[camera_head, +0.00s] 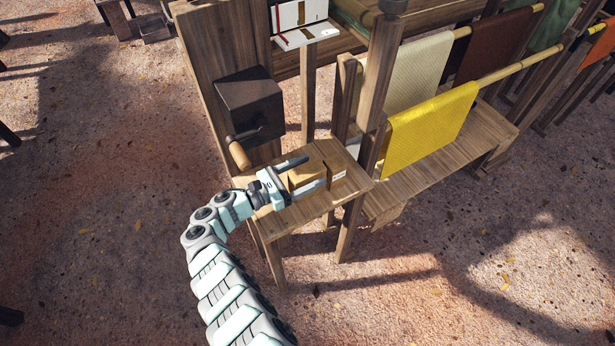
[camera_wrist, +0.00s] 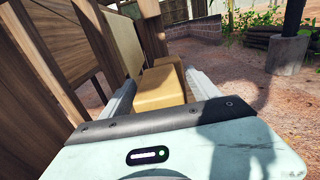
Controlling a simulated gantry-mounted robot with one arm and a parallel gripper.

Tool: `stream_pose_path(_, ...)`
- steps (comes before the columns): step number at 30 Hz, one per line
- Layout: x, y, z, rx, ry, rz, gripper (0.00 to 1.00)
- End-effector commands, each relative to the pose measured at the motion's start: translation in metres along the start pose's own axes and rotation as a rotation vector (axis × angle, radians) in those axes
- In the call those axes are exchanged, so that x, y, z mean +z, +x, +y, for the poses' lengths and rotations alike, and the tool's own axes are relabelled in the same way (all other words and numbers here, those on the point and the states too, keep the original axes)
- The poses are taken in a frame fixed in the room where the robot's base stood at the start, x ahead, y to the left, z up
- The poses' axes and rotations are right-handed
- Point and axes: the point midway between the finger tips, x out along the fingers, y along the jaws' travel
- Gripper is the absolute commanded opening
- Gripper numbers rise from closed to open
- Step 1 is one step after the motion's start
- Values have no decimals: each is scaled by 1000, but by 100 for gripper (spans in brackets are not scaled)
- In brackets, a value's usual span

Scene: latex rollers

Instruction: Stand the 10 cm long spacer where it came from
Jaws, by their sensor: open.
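A tan wooden block (camera_head: 307,174), likely the spacer, is on the small wooden stand (camera_head: 278,222). My gripper (camera_head: 318,170) is open, low over the stand, with one finger on each side of the block. In the wrist view the tan block (camera_wrist: 160,95) shows between the two pale fingers, with a gap visible on its left. I cannot tell whether its parts there are one block or two. Its length cannot be read. A small white label (camera_head: 339,175) with dark marks lies at the stand's far right part. The block's underside is hidden.
A dark metal box (camera_head: 250,105) with a wooden-handled crank (camera_head: 239,154) stands just behind the stand. A wooden post (camera_head: 378,90) rises at the right. A yellow sheet (camera_head: 430,130) hangs on a pole beyond it. The ground in front is clear.

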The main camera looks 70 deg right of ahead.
Motion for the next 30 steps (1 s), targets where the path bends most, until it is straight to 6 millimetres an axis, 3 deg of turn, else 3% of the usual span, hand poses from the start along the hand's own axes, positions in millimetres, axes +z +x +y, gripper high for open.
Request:
stream_pose_path(6, 0, 1, 0, 1, -1, 0, 70)
stream_pose_path(30, 0, 1, 0, 0, -1, 0, 5)
